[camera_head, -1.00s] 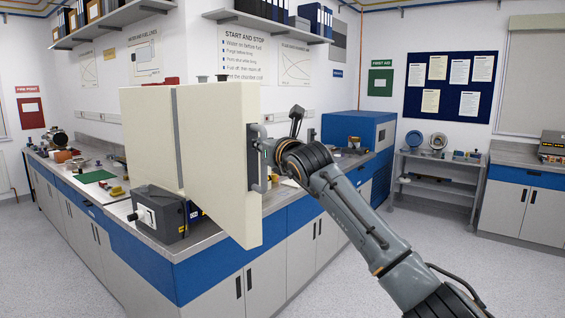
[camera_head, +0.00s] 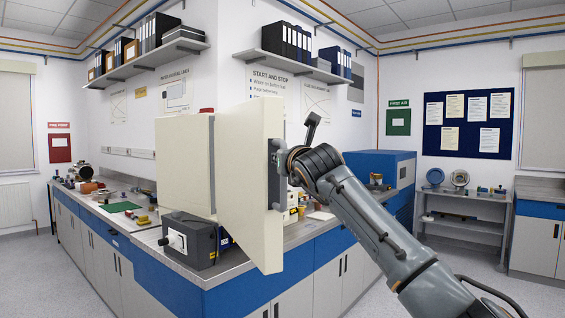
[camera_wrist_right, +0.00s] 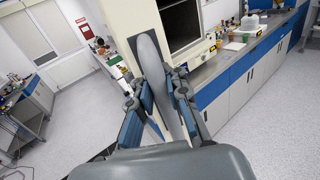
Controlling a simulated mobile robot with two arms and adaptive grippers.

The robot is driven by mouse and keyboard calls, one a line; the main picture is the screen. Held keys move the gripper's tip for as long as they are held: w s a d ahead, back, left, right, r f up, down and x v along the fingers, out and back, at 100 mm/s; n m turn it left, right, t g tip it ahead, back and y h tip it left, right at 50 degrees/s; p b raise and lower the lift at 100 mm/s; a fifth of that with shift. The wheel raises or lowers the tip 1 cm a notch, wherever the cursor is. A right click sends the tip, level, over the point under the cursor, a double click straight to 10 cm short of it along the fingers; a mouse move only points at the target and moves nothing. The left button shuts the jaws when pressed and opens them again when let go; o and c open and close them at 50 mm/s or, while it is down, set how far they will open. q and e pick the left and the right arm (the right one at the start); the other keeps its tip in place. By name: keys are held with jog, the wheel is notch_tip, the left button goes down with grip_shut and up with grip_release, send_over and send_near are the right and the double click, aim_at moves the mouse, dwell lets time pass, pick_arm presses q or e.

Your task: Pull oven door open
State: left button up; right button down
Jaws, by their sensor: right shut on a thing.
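The cream oven (camera_head: 185,165) stands above the corner bench in the head view. Its thick cream door (camera_head: 248,185) is open, swung out toward me and apart from the oven front at its free edge. The grey door handle (camera_head: 273,175) is on the door's right side; in the right wrist view the handle (camera_wrist_right: 152,55) is a long grey bar. My right gripper (camera_head: 283,172) is shut on it, with a finger on each side in the wrist view (camera_wrist_right: 160,90). The dark oven chamber (camera_wrist_right: 180,22) shows there past the door edge. My left gripper is not in view.
A grey control box (camera_head: 187,240) sits on the bench (camera_head: 225,268) below the oven. A blue cabinet (camera_head: 385,168) stands farther back. A grey shelf unit (camera_head: 462,215) is against the back wall. The floor (camera_wrist_right: 250,150) in front of the bench is clear.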

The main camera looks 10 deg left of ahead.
jog(key=shift+w+d+f, duration=0.15)
jog(key=shift+f, duration=0.15)
jog(key=c, duration=1.7)
grip_release()
jog(key=o, duration=0.4)
jog(key=shift+d+r, duration=0.15)
jog(key=shift+d, duration=0.05)
jog(key=v, duration=1.2)
jog(key=shift+s+d+r, duration=0.15)
jog(key=shift+s, duration=0.2)
